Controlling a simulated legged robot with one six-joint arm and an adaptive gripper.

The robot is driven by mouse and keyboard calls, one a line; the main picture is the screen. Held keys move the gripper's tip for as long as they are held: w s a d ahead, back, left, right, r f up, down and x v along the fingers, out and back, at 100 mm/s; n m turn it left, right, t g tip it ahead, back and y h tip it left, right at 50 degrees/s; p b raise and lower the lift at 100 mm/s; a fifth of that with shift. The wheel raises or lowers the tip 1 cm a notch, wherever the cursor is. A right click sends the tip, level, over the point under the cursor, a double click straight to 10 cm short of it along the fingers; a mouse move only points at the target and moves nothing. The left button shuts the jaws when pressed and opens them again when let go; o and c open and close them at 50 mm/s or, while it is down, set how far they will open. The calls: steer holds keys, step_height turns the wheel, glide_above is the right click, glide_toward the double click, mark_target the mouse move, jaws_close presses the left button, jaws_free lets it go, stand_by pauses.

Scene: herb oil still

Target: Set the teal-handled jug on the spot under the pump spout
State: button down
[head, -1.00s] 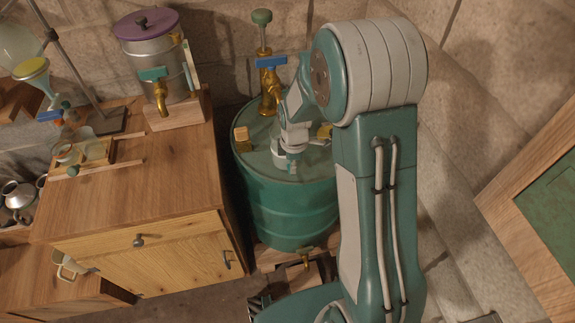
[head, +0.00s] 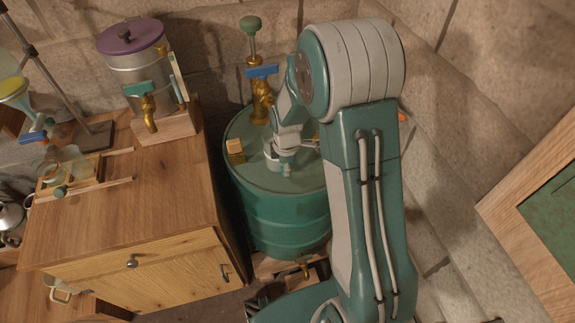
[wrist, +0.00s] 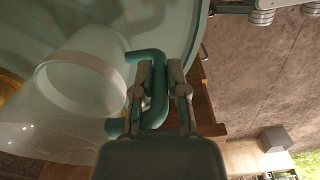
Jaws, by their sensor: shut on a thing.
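My gripper (wrist: 158,95) is shut on the teal handle (wrist: 157,110) of a clear glass jug (wrist: 60,115) in the wrist view. The jug's pale round rim or base shows left of the fingers, against the green drum. In the head view my gripper (head: 280,158) is low over the top of the green drum (head: 270,182). The jug is hard to make out there. The brass pump (head: 262,100) with a blue lever (head: 262,71) stands on the drum behind my gripper. I cannot make out the spot under its spout, nor whether the jug touches the drum.
A wooden cabinet (head: 150,220) stands left of the drum. It bears a metal pot with a purple lid (head: 130,35) and a tap, and a small wooden tray with glassware (head: 75,170). A brass block (head: 235,150) sits at the drum's left rim. A stone wall is behind.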

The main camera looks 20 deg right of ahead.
steer(key=shift+a, duration=0.2)
steer(key=c, duration=0.6)
jaws_free()
steer(key=shift+a, duration=0.6)
steer(key=shift+d, duration=0.45)
steer(key=shift+d+r, duration=0.1)
steer(key=shift+r, duration=0.1)
step_height(320, 180, up, 12)
steer(key=shift+f, duration=0.25)
steer(key=shift+a, duration=0.2)
steer(key=shift+a+r, duration=0.1)
